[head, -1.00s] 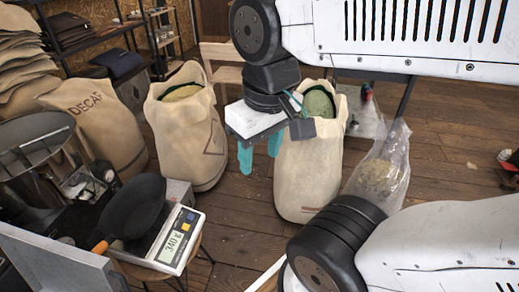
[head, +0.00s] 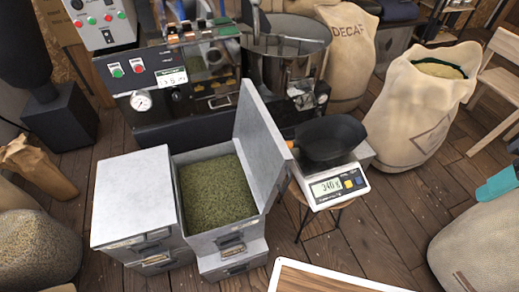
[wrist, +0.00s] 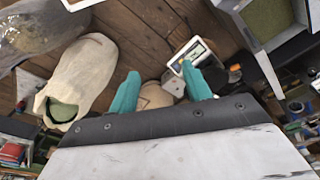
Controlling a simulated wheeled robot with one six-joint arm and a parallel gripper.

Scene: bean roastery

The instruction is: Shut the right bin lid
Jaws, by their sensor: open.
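The right bin (head: 232,262) is a grey metal bin, open and full of green beans (head: 215,192). Its lid (head: 260,143) stands nearly upright along the bin's right side. The left bin (head: 133,203) beside it is covered by a flat grey top. The open bin's beans (wrist: 268,22) also show at the top right of the wrist view. My gripper (wrist: 160,90) is open and empty, with two teal fingers apart. In the head view only a teal fingertip shows at the right edge, well right of the lid.
A scale (head: 340,186) with a black scoop (head: 330,138) sits on a stool close right of the lid. A roasting machine (head: 190,85) stands behind the bins. Bean sacks (head: 415,105) stand at right. Wooden floor shows between the stool and the sacks.

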